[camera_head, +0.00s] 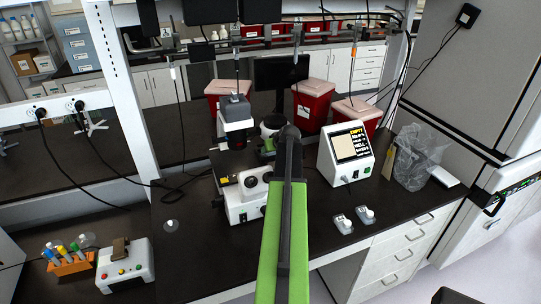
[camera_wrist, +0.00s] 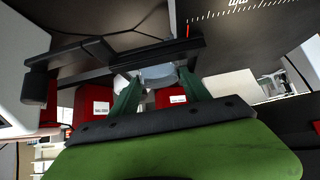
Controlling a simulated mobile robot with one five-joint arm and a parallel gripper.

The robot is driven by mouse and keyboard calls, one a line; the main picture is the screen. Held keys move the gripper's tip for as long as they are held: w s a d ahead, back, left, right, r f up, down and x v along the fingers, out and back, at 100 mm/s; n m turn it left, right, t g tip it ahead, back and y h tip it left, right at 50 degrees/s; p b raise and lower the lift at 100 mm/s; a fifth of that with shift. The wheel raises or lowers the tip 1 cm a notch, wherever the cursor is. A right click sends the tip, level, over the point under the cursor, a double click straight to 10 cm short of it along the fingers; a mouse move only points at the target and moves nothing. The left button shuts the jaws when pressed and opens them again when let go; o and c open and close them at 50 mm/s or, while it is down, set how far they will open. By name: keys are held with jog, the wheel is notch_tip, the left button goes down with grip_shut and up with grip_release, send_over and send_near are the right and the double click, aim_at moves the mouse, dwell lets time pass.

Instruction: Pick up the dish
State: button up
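A round, pale, see-through dish (camera_wrist: 158,75) shows in the wrist view, between and just beyond the tips of my gripper (camera_wrist: 160,82). The two dark green fingers stand apart, one on each side of it. I cannot tell whether they touch or press on its rim. In the head view my green arm reaches forward over the microscope, and its dark forearm hides much of the gripper. A small clear round item (camera_head: 171,225) lies on the black counter left of the microscope; it is too small to identify.
The white microscope (camera_head: 246,203) stands under my arm. A display box (camera_head: 346,153) and a plastic bag (camera_head: 413,158) are to the right, red bins (camera_head: 313,106) behind. A tube rack (camera_head: 69,262) and button box (camera_head: 124,265) are at front left. A frame post (camera_head: 118,95) rises at left.

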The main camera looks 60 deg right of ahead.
jog(key=c, duration=0.9)
jog(key=shift+r+p, duration=0.45)
notch_tip(320, 180, up, 4)
jog(key=p, duration=0.3)
jog(key=shift+f+p, duration=0.1)
jog(key=shift+p, duration=0.3)
jog(key=s+d+r+p, duration=0.1)
jog(key=s+r+p, duration=0.1)
jog(key=s, duration=0.1)
jog(key=s+d+r+p, duration=0.2)
jog(key=s, duration=0.2)
jog(key=s+d+r+p, duration=0.1)
jog(key=s+r+p, duration=0.1)
jog(key=s, duration=0.1)
jog(key=shift+s+d+r, duration=0.15)
jog(key=shift+s+d, duration=0.2)
jog(key=shift+s, duration=0.05)
jog(key=o, duration=0.7)
grip_shut()
